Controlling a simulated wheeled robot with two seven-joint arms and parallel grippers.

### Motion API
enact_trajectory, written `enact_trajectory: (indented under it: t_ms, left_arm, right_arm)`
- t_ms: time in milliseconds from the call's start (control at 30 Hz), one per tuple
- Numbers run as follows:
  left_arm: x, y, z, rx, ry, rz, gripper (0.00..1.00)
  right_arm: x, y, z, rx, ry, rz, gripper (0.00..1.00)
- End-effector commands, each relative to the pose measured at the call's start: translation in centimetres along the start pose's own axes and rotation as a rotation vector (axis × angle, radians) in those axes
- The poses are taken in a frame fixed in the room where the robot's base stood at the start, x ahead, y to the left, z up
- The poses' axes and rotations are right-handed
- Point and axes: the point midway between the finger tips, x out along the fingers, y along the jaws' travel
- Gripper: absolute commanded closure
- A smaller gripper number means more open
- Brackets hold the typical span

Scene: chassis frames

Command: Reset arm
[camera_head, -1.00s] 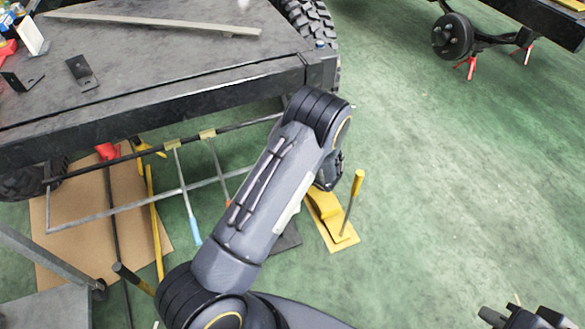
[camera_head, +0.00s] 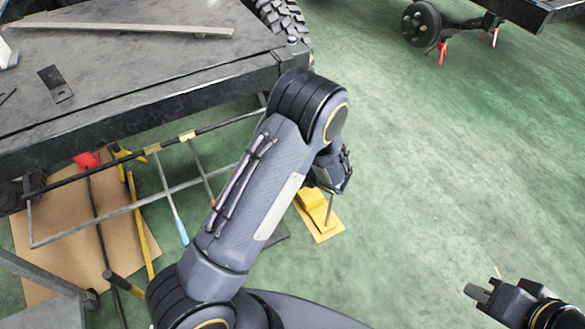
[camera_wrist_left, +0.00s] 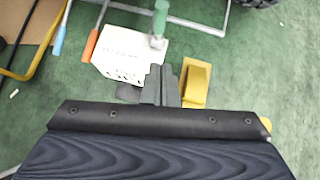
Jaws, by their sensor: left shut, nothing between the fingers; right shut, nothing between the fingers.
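My left arm (camera_head: 250,200) reaches up across the head view, bent at its elbow, dark grey with black joints. Its gripper is mostly hidden behind the forearm there. In the left wrist view, the left gripper's fingers (camera_wrist_left: 162,85) are together and empty, above the floor. My right gripper (camera_head: 480,292) is at the lower right corner of the head view, shut and empty over bare green floor.
A dark metal workbench (camera_head: 130,75) fills the upper left. Below it are a metal frame (camera_head: 110,212) and cardboard (camera_head: 60,240). A yellow stand (camera_head: 318,215) sits beyond my left arm.

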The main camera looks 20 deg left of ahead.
Motion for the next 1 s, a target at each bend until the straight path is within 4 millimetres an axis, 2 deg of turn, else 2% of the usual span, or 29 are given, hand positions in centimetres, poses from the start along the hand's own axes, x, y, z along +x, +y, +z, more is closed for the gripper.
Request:
enact_trajectory:
  t_ms: [300, 433, 567, 700, 833, 1000]
  left_arm:
    - [0.0, 0.1, 0.1, -0.010, 0.003, 0.003, 1.00]
    - [-0.8, 1.4, 1.8, -0.130, 0.046, 0.043, 1.00]
    - [-2.8, 4.7, 4.9, -0.403, 0.148, 0.136, 1.00]
    - [-6.0, 9.2, 7.7, -0.759, 0.291, 0.259, 1.00]
    - [-9.6, 13.0, 9.2, -1.069, 0.426, 0.363, 1.00]
    - [-14.7, 17.3, 10.3, -1.446, 0.608, 0.482, 1.00]
  right_arm:
    - [0.0, 0.0, 0.0, 0.000, 0.000, 0.000, 1.00]
    - [0.0, 0.0, 0.0, 0.000, 0.000, 0.000, 1.00]
    - [0.0, 0.0, 0.0, 0.000, 0.000, 0.000, 1.00]
    - [0.0, 0.0, 0.0, 0.000, 0.000, 0.000, 1.00]
    - [0.0, 0.0, 0.0, 0.000, 0.000, 0.000, 1.00]
    - [0.0, 0.0, 0.0, 0.000, 0.000, 0.000, 1.00]
